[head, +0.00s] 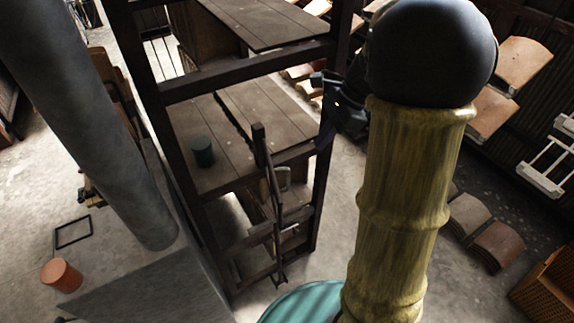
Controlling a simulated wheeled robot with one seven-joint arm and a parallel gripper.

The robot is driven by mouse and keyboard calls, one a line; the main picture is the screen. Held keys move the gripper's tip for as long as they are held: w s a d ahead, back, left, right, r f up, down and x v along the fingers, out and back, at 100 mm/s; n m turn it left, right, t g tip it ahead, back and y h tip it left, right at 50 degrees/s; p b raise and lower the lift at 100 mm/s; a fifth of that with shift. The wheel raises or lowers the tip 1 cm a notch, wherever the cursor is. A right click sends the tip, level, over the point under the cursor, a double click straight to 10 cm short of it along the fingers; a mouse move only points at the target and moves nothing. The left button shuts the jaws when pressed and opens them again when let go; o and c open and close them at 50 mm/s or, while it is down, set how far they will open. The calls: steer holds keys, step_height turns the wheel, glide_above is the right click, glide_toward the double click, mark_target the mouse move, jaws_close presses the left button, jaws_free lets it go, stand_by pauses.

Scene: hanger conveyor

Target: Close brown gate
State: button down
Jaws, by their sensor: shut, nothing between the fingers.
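What looks like the brown gate (268,195) is a narrow, dark brown barred panel at the front of a tall dark wooden frame (153,70). I see it almost edge-on, standing out at an angle from the frame, so it looks open. My gripper (330,122) is small and dark, at the frame's right post, above and to the right of the gate. It is shut and empty, and appears apart from the gate. My arm hides what lies right behind it, and the fingertips are hard to make out against the dark post.
Wooden shelves (252,108) fill the frame, with a dark green pot (202,150) on one. A thick grey column (95,110) stands at left, near an orange pot (61,275). A wicker crate (548,290) is at lower right. Bare floor shows right of the frame.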

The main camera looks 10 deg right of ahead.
mark_target(286, 169)
steer(key=a+f+p, duration=0.4)
steer(key=a+f, duration=0.4)
steer(key=shift+a+f, duration=0.1)
steer(key=shift+a, duration=0.3)
